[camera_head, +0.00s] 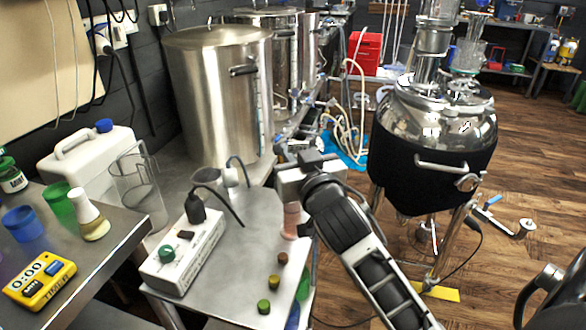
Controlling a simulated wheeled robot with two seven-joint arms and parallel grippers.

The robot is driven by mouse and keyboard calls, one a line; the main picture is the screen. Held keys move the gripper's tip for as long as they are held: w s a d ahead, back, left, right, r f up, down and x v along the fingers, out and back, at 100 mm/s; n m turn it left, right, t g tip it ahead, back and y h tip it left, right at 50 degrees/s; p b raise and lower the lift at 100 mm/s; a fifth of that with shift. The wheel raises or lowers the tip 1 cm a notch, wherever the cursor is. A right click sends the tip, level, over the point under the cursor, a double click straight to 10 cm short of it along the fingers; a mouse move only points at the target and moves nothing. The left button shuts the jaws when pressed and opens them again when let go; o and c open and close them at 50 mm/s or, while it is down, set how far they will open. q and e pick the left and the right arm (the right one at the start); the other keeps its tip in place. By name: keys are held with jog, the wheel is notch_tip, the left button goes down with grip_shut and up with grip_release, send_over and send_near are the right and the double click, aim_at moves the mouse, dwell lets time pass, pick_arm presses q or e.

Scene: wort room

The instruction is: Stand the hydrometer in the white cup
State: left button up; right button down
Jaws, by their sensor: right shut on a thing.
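My right gripper (293,174) reaches in from the lower right, over the right side of the metal table. It is shut. The upper part is hidden by the gripper, and I cannot tell whether the lower end touches the table. A small whitish cup (229,178) stands on the same table, left of the gripper and behind the power box. The cup and the cylinder are apart. My left gripper is not in view.
A white power box (184,250) with a black cable lies on the metal table (232,266). Several small caps (263,306) sit near its front right edge. A clear jug (138,190) and a yellow timer (39,280) are at left. Steel kettles (215,95) stand behind.

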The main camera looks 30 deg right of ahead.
notch_tip(320, 180, up, 9)
jog(key=p, duration=0.2)
dwell(0.3)
